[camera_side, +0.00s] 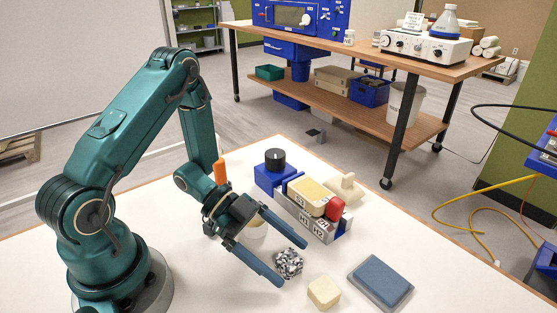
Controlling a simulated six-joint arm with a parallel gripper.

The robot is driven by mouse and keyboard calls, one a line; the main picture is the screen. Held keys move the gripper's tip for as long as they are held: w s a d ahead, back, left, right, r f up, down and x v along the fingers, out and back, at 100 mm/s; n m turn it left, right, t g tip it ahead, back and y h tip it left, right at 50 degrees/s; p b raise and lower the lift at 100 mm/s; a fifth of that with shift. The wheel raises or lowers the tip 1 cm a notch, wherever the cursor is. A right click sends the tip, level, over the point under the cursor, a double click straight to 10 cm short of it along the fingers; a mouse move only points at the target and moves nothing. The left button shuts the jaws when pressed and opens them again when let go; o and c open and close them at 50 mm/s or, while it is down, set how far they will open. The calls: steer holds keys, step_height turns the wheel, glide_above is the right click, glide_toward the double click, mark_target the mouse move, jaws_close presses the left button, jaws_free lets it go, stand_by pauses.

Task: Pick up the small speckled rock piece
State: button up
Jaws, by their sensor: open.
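The small speckled rock piece (289,263) is black, white and grey and lies on the white table. My gripper (294,264) is open, with its two blue fingers apart. One finger reaches behind the rock and the other passes along its front left side, so in the picture the rock appears between them. I cannot tell from this one view how high the fingers are above the table. Nothing is held.
A cream block (323,292) sits just in front of the rock, and a blue-grey pad (380,283) lies to the right. Behind are a grey holder with a yellow-topped block (311,197), a red piece (335,208) and a blue box with a black knob (275,172). A pale cup (254,236) stands behind the gripper.

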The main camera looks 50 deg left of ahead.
steer(key=c, duration=1.5)
steer(key=shift+r, duration=0.1)
